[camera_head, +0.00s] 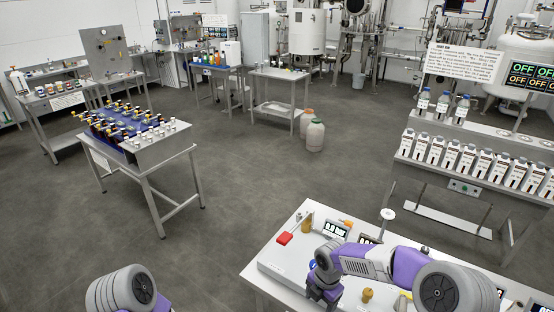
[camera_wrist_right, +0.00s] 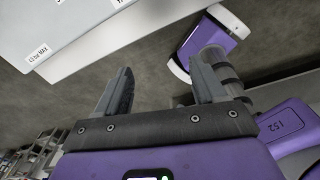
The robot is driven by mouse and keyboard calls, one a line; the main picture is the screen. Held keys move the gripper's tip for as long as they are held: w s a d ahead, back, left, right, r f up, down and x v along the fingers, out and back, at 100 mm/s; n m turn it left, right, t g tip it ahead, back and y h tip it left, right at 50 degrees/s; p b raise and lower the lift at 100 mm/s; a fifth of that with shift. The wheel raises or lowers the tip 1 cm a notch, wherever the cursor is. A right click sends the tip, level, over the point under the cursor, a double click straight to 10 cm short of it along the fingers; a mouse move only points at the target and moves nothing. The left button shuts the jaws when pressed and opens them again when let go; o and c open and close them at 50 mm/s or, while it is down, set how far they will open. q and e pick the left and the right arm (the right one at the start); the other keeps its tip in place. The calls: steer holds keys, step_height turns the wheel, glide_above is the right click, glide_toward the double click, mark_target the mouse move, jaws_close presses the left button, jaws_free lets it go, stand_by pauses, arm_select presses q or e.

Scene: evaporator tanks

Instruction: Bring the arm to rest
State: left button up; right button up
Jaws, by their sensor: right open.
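My right arm (camera_head: 380,265), purple and grey, comes in from the right over the front table. Its gripper (camera_head: 323,295) hangs down over the table's near part, with small fingers hard to make out in the head view. In the right wrist view the gripper (camera_wrist_right: 159,70) has its two dark fingers apart, with nothing between them. Grey floor and the edge of a white surface show beyond the fingers. Of my left arm (camera_head: 128,289) only a grey joint shows at the bottom left, and its gripper is out of view.
A rack of cartons (camera_head: 470,160) stands at right. Open floor (camera_head: 240,190) lies left of the table.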

steer(key=s+a+f+m+y+b, duration=0.25)
steer(key=s+f+m, duration=0.25)
steer(key=f+m, duration=0.4)
steer(key=s+a+f+m+y+b, duration=0.2)
steer(key=s+a+f+m+b, duration=0.25)
steer(key=f, duration=0.65)
arm_select(q)
step_height(320, 180, down, 11)
steer(key=w+b, duration=0.1)
steer(key=b, duration=0.2)
steer(key=shift+w, duration=0.3)
arm_select(e)
steer(key=s+d+f+m, duration=0.4)
steer(key=s+f+m, duration=0.5)
steer(key=m, duration=0.6)
steer(key=shift+t+h, duration=0.3)
steer(key=shift+h, duration=0.15)
